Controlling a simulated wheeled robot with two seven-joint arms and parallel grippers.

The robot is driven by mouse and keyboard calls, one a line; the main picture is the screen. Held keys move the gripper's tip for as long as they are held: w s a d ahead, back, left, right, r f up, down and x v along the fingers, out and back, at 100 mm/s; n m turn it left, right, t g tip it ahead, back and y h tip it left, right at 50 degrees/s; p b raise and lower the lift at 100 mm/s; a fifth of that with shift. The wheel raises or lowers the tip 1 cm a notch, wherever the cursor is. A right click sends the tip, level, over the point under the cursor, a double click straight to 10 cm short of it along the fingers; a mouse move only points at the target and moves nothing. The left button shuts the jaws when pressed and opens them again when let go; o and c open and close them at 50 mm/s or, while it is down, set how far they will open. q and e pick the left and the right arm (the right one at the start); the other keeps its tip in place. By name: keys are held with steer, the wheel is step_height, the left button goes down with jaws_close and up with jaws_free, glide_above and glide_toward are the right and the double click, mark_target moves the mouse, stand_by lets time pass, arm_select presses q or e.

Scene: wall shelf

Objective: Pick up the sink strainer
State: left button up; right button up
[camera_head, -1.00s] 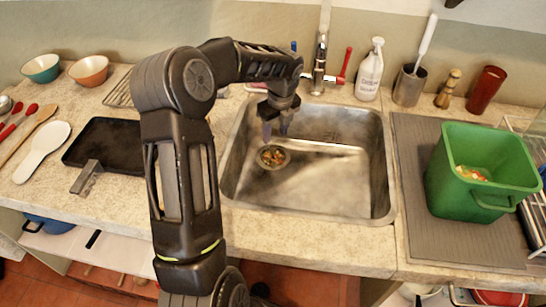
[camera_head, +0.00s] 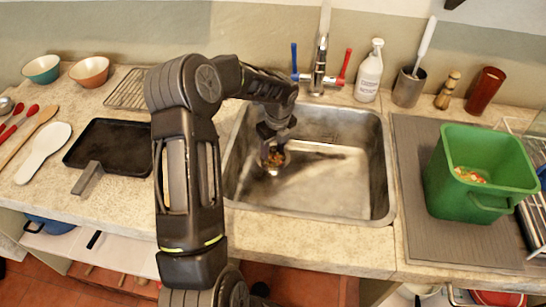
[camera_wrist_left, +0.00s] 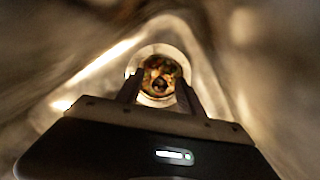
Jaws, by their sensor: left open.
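The sink strainer (camera_head: 275,158) sits at the bottom of the steel sink (camera_head: 330,185), toward its left side, with orange and green scraps in it. In the left wrist view the round strainer (camera_wrist_left: 160,77) shows beyond the fingers, its pale rim around the scraps. My left gripper (camera_head: 276,150) points down into the sink, right over the strainer and partly hiding it. In the left wrist view the two fingers of the left gripper (camera_wrist_left: 158,90) are apart, one on each side of the strainer's near part. I cannot tell whether they touch it. My right gripper is not in view.
The tap (camera_head: 319,70) with blue and red handles stands behind the sink. A soap bottle (camera_head: 369,72) stands behind the sink's right corner. A green bin (camera_head: 450,190) with scraps stands on the grey mat (camera_head: 415,215) at right. A black tray (camera_head: 115,145) lies left of my arm.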

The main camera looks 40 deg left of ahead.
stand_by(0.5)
arm_select(q)
jaws_close()
stand_by(0.4)
